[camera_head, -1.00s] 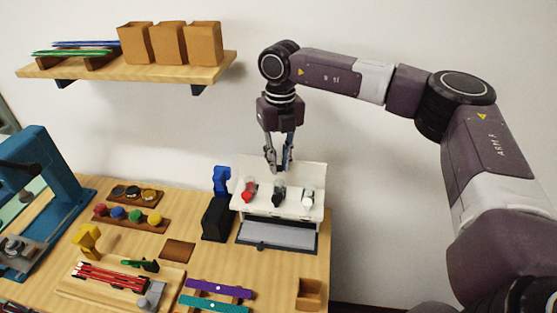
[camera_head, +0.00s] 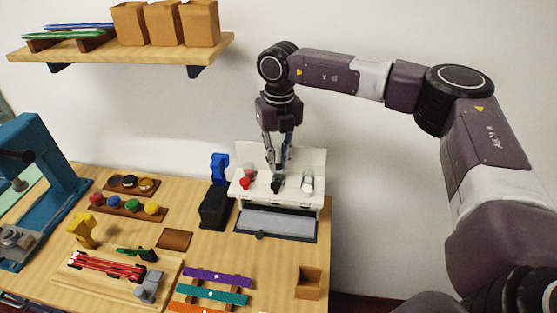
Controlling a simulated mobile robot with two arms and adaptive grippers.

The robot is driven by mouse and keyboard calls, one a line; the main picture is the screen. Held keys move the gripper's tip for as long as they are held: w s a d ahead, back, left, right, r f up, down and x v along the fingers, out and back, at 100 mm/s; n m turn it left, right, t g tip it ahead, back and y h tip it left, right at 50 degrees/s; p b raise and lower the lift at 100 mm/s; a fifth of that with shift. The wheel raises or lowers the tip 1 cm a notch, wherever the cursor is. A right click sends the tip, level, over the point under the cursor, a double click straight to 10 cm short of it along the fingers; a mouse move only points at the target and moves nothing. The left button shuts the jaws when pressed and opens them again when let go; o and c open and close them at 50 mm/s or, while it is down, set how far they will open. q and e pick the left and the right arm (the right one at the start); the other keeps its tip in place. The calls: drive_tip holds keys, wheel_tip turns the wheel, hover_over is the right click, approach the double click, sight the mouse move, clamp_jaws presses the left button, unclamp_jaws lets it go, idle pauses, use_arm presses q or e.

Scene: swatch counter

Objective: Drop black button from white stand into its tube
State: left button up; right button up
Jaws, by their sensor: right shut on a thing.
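The white stand (camera_head: 256,188) is at the back of the counter, right of centre, with a raised white back panel. It bears a red piece (camera_head: 245,183) with a clear tube behind it at the left, and a white piece with a clear tube (camera_head: 308,184) at the right. The black button (camera_head: 276,187) shows dark at the stand's middle, just under my right gripper (camera_head: 278,172). The right gripper points down, with its fingers closed in on the black button. Its fingers partly hide the middle place and any tube there. My left gripper is out of view.
A grey tray (camera_head: 277,223) lies before the stand. A black block with a blue top (camera_head: 215,204) stands close at its left. A wooden box (camera_head: 309,282) and coloured strips (camera_head: 213,293) lie nearer. A shelf with brown boxes (camera_head: 163,25) hangs at upper left.

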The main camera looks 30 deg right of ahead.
drive_tip(key=o, duration=0.7)
drive_tip(key=shift+o, duration=0.2)
wheel_tip(320, 180, up, 10)
idle(0.3)
drive_tip(key=shift+f, duration=0.1)
idle(0.4)
